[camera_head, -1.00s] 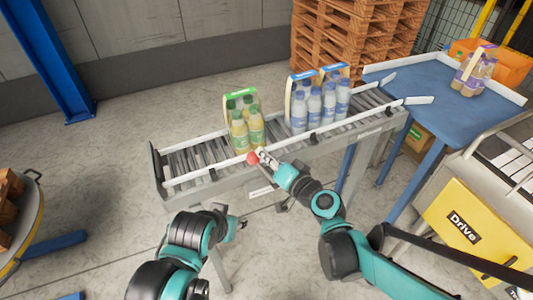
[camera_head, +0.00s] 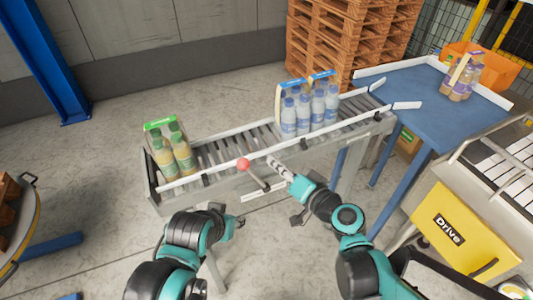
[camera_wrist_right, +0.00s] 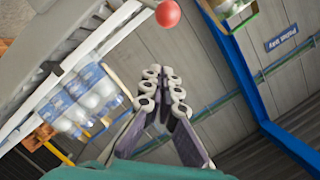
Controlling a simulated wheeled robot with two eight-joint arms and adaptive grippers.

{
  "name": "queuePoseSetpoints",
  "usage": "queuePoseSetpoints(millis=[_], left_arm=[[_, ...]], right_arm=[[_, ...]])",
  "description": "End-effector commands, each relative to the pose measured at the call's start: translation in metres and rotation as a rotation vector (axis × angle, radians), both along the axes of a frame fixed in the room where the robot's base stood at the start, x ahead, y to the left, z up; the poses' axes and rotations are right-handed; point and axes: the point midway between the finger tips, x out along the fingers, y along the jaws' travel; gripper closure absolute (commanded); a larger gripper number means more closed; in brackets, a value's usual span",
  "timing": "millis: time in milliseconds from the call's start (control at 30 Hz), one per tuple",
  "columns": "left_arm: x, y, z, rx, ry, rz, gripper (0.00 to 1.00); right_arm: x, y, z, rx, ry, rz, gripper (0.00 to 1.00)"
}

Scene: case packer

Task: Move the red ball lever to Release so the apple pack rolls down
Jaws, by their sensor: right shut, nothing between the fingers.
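The lever's red ball (camera_head: 243,164) stands at the front side of the roller conveyor, with its shaft running down to the right; the ball also shows at the top of the right wrist view (camera_wrist_right: 168,13). The pack of yellow-green bottles with a green top label (camera_head: 172,152) is at the conveyor's left end. My right gripper (camera_head: 270,161) is just right of the ball, apart from it, its fingers shut and empty in the right wrist view (camera_wrist_right: 163,80). My left gripper (camera_head: 238,226) hangs low in front of the conveyor; its fingers are too small to read.
Packs of clear bottles with blue labels (camera_head: 305,110) stand on the right part of the conveyor (camera_head: 205,182). A blue table (camera_head: 430,105) with a purple-labelled pack (camera_head: 460,77) is beyond. A yellow "Drive" box (camera_head: 450,230) stands at right.

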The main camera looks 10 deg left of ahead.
Motion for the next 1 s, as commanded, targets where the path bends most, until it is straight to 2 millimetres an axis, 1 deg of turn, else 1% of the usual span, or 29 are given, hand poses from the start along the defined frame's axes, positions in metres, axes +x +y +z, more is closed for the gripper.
queuePoseSetpoints(millis=[33,100,200,367,800,867,933,967,1000], left_arm=[[0.0,0.0,0.004,0.0,0.0,0.0,0.6],[0.0,0.0,0.005,0.0,0.0,0.0,0.6],[0.0,0.0,0.007,0.0,0.0,0.0,0.6],[0.0,0.0,0.007,0.0,0.0,0.0,0.6],[0.0,0.0,0.007,0.0,0.0,0.0,0.6],[0.0,0.0,0.005,0.0,0.0,0.0,0.6],[0.0,0.0,0.0,0.0,0.0,0.0,0.6],[0.0,0.0,-0.004,0.0,0.0,0.0,0.6],[0.0,0.0,-0.009,0.0,0.0,0.0,0.6]], right_arm=[[-0.005,-0.007,0.003,0.001,0.0,-0.004,1.0],[-0.011,-0.014,0.004,0.0,0.0,-0.004,1.0],[-0.016,-0.019,0.005,0.0,0.0,-0.003,1.0],[-0.019,-0.022,0.005,0.0,0.0,-0.001,1.0],[-0.019,-0.022,0.005,-0.001,0.0,-0.002,1.0],[-0.02,-0.024,0.002,-0.013,0.001,-0.003,1.0],[-0.023,-0.03,-0.007,-0.053,0.01,-0.005,1.0],[-0.026,-0.034,-0.014,-0.083,0.016,-0.006,1.0],[-0.031,-0.042,-0.025,-0.134,0.028,-0.009,1.0]])
